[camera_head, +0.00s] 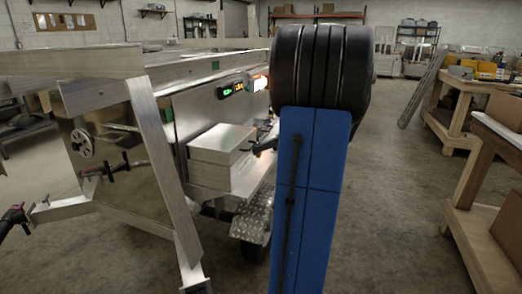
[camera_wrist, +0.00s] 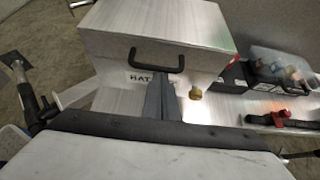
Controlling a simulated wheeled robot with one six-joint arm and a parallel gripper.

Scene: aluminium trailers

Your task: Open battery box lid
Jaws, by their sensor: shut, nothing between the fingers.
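The battery box (camera_head: 212,172) is a silver aluminium box on the trailer's front deck, and its lid (camera_head: 220,143) lies flat and closed on top. In the wrist view the box (camera_wrist: 110,55) fills the upper middle. A black handle (camera_wrist: 157,68) is on its front face, above partly covered lettering. My gripper (camera_wrist: 160,84) is shut and empty, its dark fingers just below the handle in the picture. I cannot tell whether they touch it. In the head view my gripper (camera_head: 262,147) is small and dark, at the box's right side.
A brass knob (camera_wrist: 196,95) is right of my fingers. A clear-lidded case (camera_wrist: 280,70) and a red-and-black tool (camera_wrist: 275,118) lie to the right. The trailer's aluminium post (camera_head: 160,150) stands left of the box. A wooden workbench (camera_head: 455,110) is at the right, with open floor before it.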

